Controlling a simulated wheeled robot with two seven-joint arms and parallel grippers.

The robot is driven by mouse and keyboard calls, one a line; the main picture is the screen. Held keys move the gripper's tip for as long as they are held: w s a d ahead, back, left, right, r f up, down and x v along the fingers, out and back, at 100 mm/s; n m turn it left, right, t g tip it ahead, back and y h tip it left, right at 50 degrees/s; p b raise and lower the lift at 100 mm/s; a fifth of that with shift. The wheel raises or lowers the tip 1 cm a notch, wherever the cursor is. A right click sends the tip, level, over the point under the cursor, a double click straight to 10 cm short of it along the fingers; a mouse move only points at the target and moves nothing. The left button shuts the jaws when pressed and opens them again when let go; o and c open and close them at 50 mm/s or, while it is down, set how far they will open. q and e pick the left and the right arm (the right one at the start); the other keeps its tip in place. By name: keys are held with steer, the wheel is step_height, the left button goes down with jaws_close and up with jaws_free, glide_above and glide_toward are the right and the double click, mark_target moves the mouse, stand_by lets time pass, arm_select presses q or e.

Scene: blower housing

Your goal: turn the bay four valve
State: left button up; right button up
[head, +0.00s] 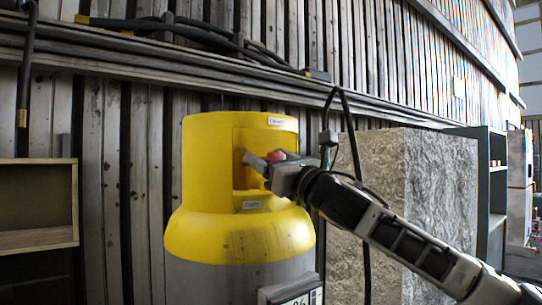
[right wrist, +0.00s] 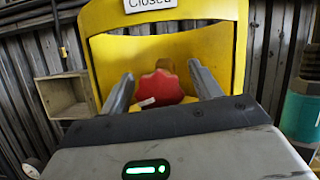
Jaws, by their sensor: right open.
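A red lobed valve knob (head: 276,156) sits inside the opening of a yellow collar (head: 212,150) on top of a grey cylinder (head: 215,275). In the right wrist view the red knob (right wrist: 160,88) shows between the two fingers, with a small white tag on it and a brass-coloured part behind. My right gripper (head: 262,162) reaches in from the right at the collar's opening. In the right wrist view it (right wrist: 158,88) is open, with a finger on each side of the knob. I cannot tell whether they touch it. My left gripper is not in view.
A label reading "Closed" (right wrist: 150,4) is on the collar's upper edge. A large rough stone-like block (head: 440,200) stands right of the cylinder, behind my right arm. A wooden box shelf (head: 40,238) is at the left. Cables and rails run along the slatted wall (head: 120,150) behind.

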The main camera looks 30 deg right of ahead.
steer(key=c, duration=1)
steer(key=shift+o, duration=0.2)
